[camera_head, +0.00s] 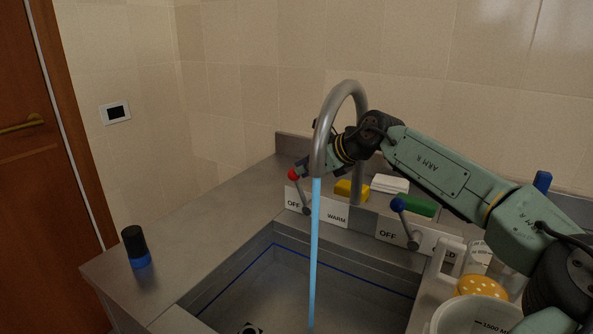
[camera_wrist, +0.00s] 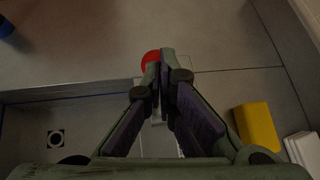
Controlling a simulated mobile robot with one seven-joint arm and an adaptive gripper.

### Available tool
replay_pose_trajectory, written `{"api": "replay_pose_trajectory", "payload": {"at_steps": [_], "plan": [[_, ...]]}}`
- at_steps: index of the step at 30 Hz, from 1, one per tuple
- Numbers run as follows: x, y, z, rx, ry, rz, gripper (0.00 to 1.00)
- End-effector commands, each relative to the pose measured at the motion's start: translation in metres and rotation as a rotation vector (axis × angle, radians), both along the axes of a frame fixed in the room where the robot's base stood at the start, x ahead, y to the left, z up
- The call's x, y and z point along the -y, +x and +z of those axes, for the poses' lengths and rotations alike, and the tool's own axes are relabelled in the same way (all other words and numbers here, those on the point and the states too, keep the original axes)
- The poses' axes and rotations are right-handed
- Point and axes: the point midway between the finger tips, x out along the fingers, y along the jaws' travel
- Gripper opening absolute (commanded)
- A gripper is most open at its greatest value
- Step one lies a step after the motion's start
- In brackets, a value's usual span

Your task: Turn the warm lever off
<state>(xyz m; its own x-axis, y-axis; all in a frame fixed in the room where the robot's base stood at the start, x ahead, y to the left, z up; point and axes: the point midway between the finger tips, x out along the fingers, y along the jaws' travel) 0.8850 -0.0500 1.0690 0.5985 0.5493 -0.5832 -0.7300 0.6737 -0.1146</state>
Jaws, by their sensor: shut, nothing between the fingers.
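The warm lever has a red knob (camera_head: 293,174) and a grey shaft. It stands on a plate (camera_head: 333,214) marked OFF on the left and WARM on the right, and leans left toward OFF. My gripper (camera_head: 302,168) is shut and empty, at the right of the red knob, partly hidden behind the faucet spout. In the wrist view the red knob (camera_wrist: 150,57) shows just left of my closed fingertips (camera_wrist: 163,72); I cannot tell whether they touch. A blue stream of water (camera_head: 315,250) runs from the faucet (camera_head: 345,90) into the sink.
The cold lever, with a blue knob (camera_head: 397,204), also leans left toward its OFF mark. A yellow block (camera_head: 350,189), a green sponge (camera_head: 417,206) and white cloths (camera_head: 390,184) lie behind the plates.

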Motion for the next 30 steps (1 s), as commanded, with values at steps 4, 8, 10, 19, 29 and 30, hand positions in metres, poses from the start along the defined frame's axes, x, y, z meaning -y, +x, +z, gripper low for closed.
{"api": "replay_pose_trajectory", "payload": {"at_steps": [4,8,10,19,29,30], "plan": [[-0.006,0.005,-0.003,-0.001,-0.003,0.002,0.00],[-0.007,0.006,-0.002,-0.003,-0.003,0.000,0.00],[-0.007,0.006,-0.002,-0.003,-0.003,0.000,0.00],[0.000,-0.001,0.005,-0.002,-0.003,-0.001,0.00],[0.029,-0.032,0.036,-0.002,-0.003,-0.001,0.00],[0.030,-0.034,0.038,-0.002,-0.003,-0.001,0.00]]}}
